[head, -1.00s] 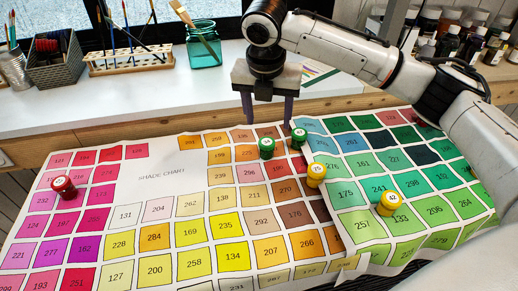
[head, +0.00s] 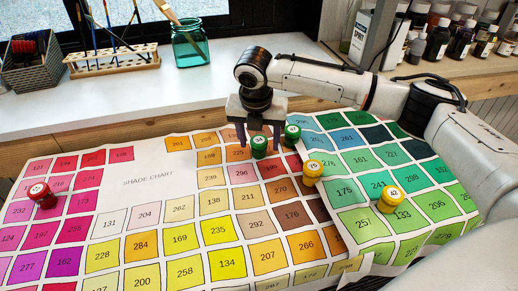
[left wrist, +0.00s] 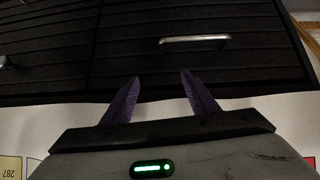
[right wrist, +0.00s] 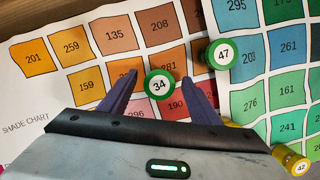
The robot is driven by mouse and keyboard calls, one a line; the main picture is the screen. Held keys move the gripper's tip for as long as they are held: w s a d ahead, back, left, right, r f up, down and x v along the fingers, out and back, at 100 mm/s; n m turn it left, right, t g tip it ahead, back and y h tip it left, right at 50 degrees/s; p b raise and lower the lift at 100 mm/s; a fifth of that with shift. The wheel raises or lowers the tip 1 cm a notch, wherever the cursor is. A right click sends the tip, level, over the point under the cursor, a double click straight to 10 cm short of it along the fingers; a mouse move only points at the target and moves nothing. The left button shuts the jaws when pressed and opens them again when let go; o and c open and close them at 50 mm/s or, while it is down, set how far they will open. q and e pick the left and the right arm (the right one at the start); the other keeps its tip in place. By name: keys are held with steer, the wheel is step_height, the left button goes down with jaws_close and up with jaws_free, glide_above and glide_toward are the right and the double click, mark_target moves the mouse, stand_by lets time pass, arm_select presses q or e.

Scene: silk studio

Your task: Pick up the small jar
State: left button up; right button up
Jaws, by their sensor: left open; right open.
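Several small jars stand on the shade chart. A green jar marked 34 (right wrist: 159,85) is between the tips of my open right gripper (right wrist: 159,88) in the right wrist view; in the head view the gripper (head: 260,140) hangs over this green jar (head: 259,148). Another green jar, marked 47 (right wrist: 222,54), is just to its right, also in the head view (head: 292,133). A yellow jar marked 75 (head: 311,173), a yellow jar marked 42 (head: 390,200) and a red jar (head: 42,195) stand apart. My left gripper (left wrist: 160,95) is open and empty before a dark drawer front.
The shade chart (head: 150,182) covers the near table. Behind it, a white counter (head: 130,105) holds a brush rack (head: 115,62), a teal glass jar (head: 194,45) and a basket (head: 40,70). Dark bottles (head: 437,42) stand at the back right.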

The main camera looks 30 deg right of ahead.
steer(key=shift+f, duration=0.25)
steer(key=c, duration=1.2)
